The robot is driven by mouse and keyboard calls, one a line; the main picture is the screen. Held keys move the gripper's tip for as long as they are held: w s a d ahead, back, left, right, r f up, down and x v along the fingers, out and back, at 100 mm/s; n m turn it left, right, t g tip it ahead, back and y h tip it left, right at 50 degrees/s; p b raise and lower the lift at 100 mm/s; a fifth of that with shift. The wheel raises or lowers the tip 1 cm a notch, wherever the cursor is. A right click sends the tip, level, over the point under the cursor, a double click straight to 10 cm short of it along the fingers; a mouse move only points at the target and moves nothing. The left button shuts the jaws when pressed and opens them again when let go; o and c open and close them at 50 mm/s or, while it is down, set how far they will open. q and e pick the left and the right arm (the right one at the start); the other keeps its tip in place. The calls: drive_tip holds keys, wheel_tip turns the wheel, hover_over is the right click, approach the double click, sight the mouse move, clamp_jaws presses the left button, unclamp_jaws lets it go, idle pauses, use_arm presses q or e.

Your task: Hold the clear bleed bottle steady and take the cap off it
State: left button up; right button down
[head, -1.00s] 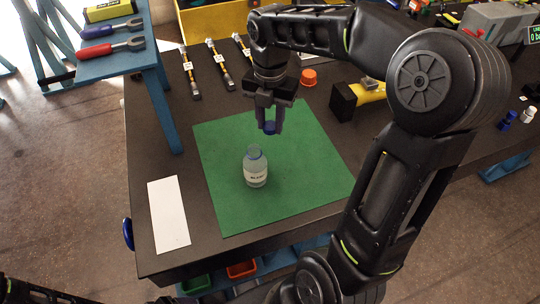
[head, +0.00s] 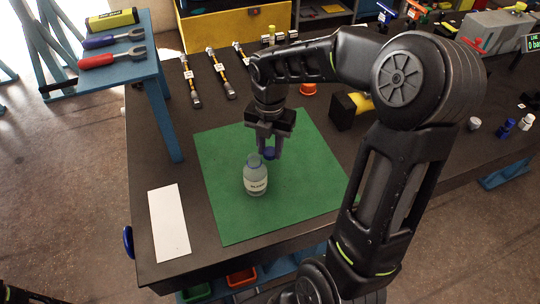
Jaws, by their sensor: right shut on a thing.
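The clear bleed bottle (head: 256,179) stands upright on the green mat (head: 223,214), with a white label on its front and an open neck. My right gripper (head: 269,150) is just behind and to the right of the bottle's neck, pointing down. It is shut on the blue cap (head: 269,154), which is off the bottle and close to the neck in the picture. I cannot tell the exact gap between cap and bottle. No gripper holds the bottle. My left gripper is out of view; only a dark bit of my left arm shows at the bottom left corner.
A white sheet (head: 169,222) lies left of the mat. Several hoses (head: 221,75) lie behind it, with an orange cap (head: 309,89) and a black-and-yellow tool (head: 345,110) to the right. A blue side stand (head: 160,92) with tools is at the left.

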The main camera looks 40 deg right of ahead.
sight(270, 151)
drive_tip(key=shift+f, duration=1.8)
drive_tip(key=shift+f, duration=0.15)
drive_tip(key=c, duration=1.1)
unclamp_jaws()
drive_tip(key=shift+o, duration=0.2)
wheel_tip(270, 151, up, 12)
drive_tip(key=shift+r, duration=0.2)
